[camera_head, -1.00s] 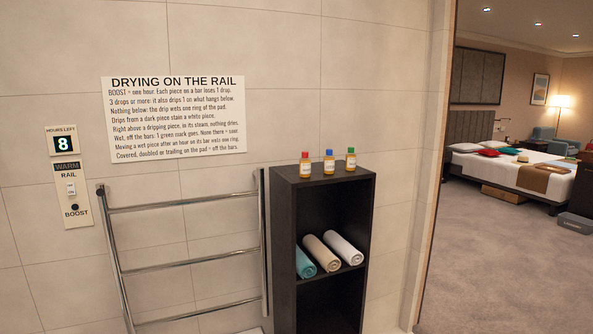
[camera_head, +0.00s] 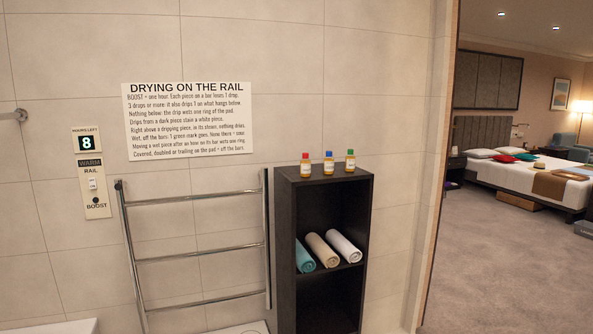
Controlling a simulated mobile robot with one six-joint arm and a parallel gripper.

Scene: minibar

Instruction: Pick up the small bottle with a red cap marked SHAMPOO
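A small bottle with a red cap (camera_head: 306,166) stands upright on top of a dark shelf unit (camera_head: 285,183), at the left of a row of three. Its body is orange-yellow with a pale label; the label is too small to read. A blue-capped bottle (camera_head: 329,164) stands in the middle and a green-capped bottle (camera_head: 350,162) at the right. The three stand apart from each other. My gripper is not in view.
Rolled towels in teal (camera_head: 304,258), beige (camera_head: 322,250) and white (camera_head: 343,247) lie inside the shelf unit. A metal towel rail (camera_head: 195,199) stands to its left, below a wall sign (camera_head: 187,121). Right of the doorway edge is open bedroom carpet (camera_head: 495,255) and a bed (camera_head: 510,173).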

